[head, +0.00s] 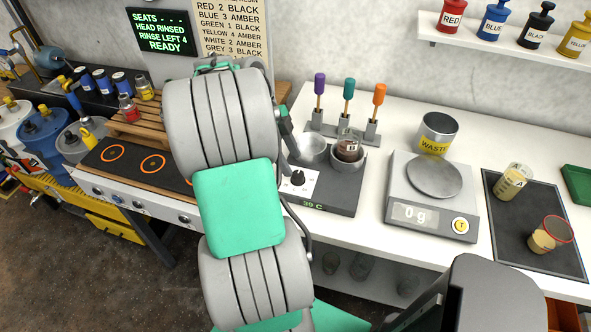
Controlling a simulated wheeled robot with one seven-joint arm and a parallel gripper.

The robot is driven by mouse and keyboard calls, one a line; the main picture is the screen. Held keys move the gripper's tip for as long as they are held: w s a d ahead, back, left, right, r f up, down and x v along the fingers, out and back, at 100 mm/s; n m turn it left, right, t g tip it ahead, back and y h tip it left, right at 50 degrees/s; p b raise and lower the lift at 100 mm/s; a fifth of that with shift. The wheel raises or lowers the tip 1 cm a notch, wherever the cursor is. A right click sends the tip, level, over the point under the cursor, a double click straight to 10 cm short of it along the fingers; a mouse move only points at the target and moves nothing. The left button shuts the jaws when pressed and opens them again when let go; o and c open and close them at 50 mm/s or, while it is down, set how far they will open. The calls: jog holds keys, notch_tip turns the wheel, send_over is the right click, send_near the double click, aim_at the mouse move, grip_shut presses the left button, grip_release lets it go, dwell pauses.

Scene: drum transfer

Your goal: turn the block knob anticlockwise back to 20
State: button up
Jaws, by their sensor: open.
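The block (335,196) is a dark grey unit on the white bench, with a green "39 C" readout on its front. Its black knob (298,178) sits on a white dial plate at the block's left end. The dial marks are too small to read. My gripper (290,143) is mostly hidden behind my arm. Only a dark, slim part of it shows, just above and left of the knob in the picture. It looks apart from the knob, and nothing is seen held in it.
Two metal cups (312,148) stand on the block, the right one holding a glass with dark contents (348,148). Behind stands a rack with purple, teal and orange tools (348,95). A scale (432,195) reading 0 g and a waste cup (437,132) are to the right.

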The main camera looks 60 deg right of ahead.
aim_at(298, 174)
jog(key=x, duration=0.4)
jog(key=shift+s+f, duration=0.15)
jog(key=shift+f, duration=0.15)
jog(key=shift+c, duration=0.4)
grip_shut()
